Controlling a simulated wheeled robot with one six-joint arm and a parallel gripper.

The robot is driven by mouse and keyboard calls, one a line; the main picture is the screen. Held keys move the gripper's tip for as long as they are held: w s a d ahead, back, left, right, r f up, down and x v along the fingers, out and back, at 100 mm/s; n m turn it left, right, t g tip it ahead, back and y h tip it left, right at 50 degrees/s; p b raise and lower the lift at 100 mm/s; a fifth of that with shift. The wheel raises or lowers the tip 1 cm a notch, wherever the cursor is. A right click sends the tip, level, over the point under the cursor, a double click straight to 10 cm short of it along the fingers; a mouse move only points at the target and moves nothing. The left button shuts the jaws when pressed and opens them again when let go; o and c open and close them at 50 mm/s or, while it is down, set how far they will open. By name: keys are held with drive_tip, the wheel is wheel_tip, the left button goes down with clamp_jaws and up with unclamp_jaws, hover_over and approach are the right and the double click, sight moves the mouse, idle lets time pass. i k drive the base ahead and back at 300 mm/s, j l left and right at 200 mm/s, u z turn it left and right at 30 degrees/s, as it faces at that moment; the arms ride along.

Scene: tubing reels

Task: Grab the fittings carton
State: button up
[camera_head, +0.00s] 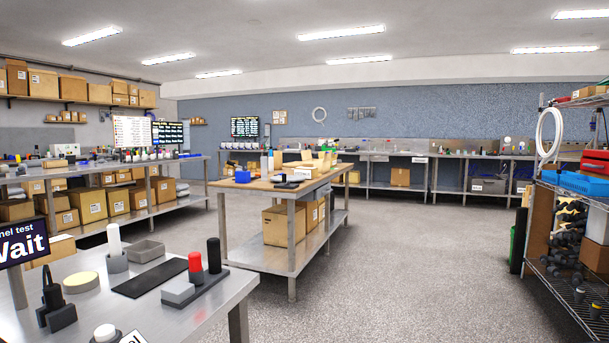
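Several brown cartons are in view, and I cannot tell which one is the fittings carton. A large carton (281,225) with a small white label sits on the lower shelf of the middle table. More cartons stand below the left bench, among them a labelled one (90,205). Others line the high wall shelf at the left, such as one carton (43,83). A single carton (400,177) sits under the back bench. My gripper is not in view, and nothing shows it touching any carton.
A near metal table (236,286) with a black mat (150,278), tray and small devices fills the lower left. The middle table (310,189) stands centrally. A wire rack (577,312) with a blue bin (585,182) is at right. The speckled floor (400,270) between is clear.

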sight(307, 170)
drive_tip(key=i+z, duration=0.25)
drive_tip(key=i, duration=3.7)
drive_tip(key=i+u, duration=0.2)
drive_tip(key=i, duration=0.3)
drive_tip(key=i+l+u, duration=0.15)
drive_tip(key=i, duration=0.35)
drive_tip(key=i+l+u, duration=0.2)
drive_tip(key=i, duration=0.3)
